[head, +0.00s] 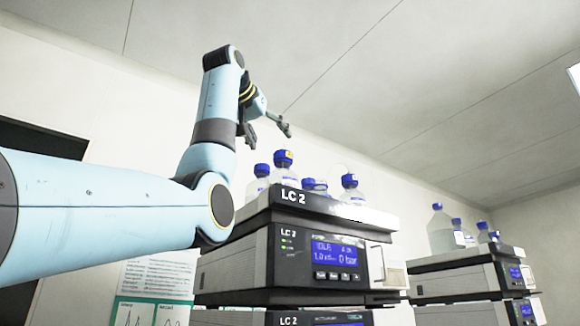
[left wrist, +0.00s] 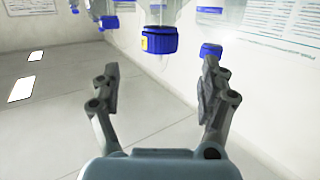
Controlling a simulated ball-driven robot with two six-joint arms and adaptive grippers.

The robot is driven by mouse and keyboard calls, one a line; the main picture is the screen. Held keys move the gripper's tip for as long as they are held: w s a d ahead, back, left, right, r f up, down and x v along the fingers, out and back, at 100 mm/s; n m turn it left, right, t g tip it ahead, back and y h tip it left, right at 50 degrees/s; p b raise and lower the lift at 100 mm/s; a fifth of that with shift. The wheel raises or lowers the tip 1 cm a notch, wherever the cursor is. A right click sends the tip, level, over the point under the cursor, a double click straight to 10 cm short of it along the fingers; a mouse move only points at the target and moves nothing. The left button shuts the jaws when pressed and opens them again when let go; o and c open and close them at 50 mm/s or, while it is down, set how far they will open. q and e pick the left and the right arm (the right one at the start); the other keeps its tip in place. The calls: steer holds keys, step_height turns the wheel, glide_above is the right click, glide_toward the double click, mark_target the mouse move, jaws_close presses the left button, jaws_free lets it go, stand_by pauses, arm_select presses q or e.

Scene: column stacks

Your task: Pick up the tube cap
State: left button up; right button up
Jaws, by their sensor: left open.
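Several blue caps sit on clear bottles on top of the LC 2 stack. One blue cap with a yellow mark (head: 283,157) is on the tallest-looking bottle. It also shows in the left wrist view (left wrist: 158,41), where the bottles appear upside down. My left gripper (head: 268,132) is open and empty, above and slightly left of this cap, apart from it. In the left wrist view the cap lies ahead, beyond and between the open fingers (left wrist: 160,70). Which cap the task means is not marked. My right gripper is not in view.
Other blue caps stand close by: one at left (head: 262,169), one at right (head: 349,180) and lower ones between. The LC 2 stack (head: 320,245) is below. A second instrument stack (head: 460,285) with bottles stands at right.

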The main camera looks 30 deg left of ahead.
mark_target(279, 151)
arm_select(q)
steer(key=p+x, duration=0.2)
steer(key=x, duration=0.2)
steer(key=shift+r, duration=0.2)
steer(key=p+x, duration=0.4)
steer(key=x, duration=0.1)
steer(key=shift+w+a+f, duration=0.1)
steer(key=shift+w, duration=0.05)
steer(key=shift+w+f, duration=0.15)
steer(key=c, duration=0.9)
steer(key=shift+c, duration=0.8)
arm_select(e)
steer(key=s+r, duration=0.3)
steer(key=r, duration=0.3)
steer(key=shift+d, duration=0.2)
